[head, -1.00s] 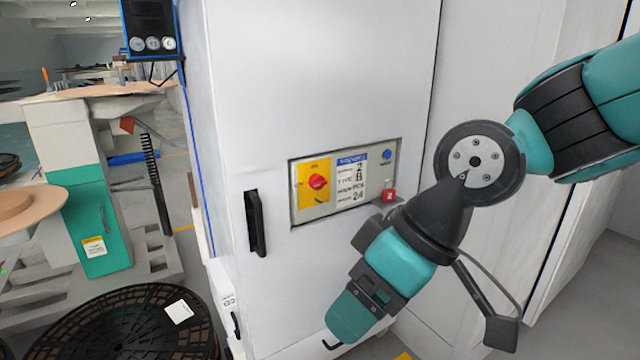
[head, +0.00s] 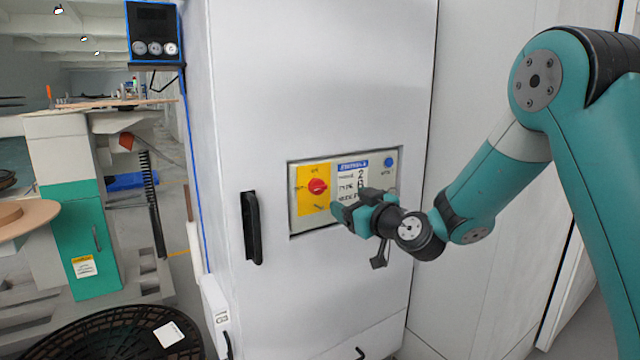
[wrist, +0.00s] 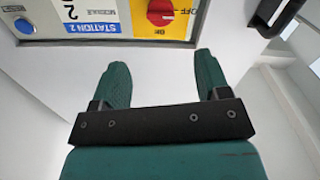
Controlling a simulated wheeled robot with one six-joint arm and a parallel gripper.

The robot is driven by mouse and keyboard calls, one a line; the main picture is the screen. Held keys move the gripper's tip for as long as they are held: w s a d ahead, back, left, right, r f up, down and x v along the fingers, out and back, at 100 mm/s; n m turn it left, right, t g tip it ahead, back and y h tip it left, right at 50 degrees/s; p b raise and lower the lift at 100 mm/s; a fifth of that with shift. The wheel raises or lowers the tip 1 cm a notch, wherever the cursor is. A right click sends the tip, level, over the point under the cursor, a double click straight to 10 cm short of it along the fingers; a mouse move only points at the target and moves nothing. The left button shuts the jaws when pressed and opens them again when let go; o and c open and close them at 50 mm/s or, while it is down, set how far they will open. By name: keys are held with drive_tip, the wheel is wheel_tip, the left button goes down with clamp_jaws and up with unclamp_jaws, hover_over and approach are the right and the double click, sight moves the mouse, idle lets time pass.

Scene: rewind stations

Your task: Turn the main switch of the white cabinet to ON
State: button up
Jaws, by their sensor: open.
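The white cabinet (head: 320,80) stands in the middle of the head view. Its recessed panel has a red rotary main switch (head: 317,186) on a yellow plate (head: 306,205). In the wrist view the red switch (wrist: 160,12) shows at the top edge, partly cut off, with "OFF" lettering beside it. Which position the knob points to I cannot tell. My gripper (head: 338,208) is just right of and below the switch, in front of the panel. In the wrist view its two green fingers (wrist: 165,80) are apart, with nothing between them, short of the switch.
A blue button (head: 389,162) and a Station 2 label (head: 353,165) share the panel. A black door handle (head: 251,228) sticks out left of it. A black reel (head: 105,325) lies at lower left. A gauge box (head: 153,32) hangs at upper left.

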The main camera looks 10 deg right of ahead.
sight(321, 188)
drive_tip(key=p+x, duration=0.2)
drive_tip(key=x, duration=1)
drive_tip(key=shift+w+a, duration=0.1)
drive_tip(key=shift+w, duration=0.15)
drive_tip(key=c, duration=0.9)
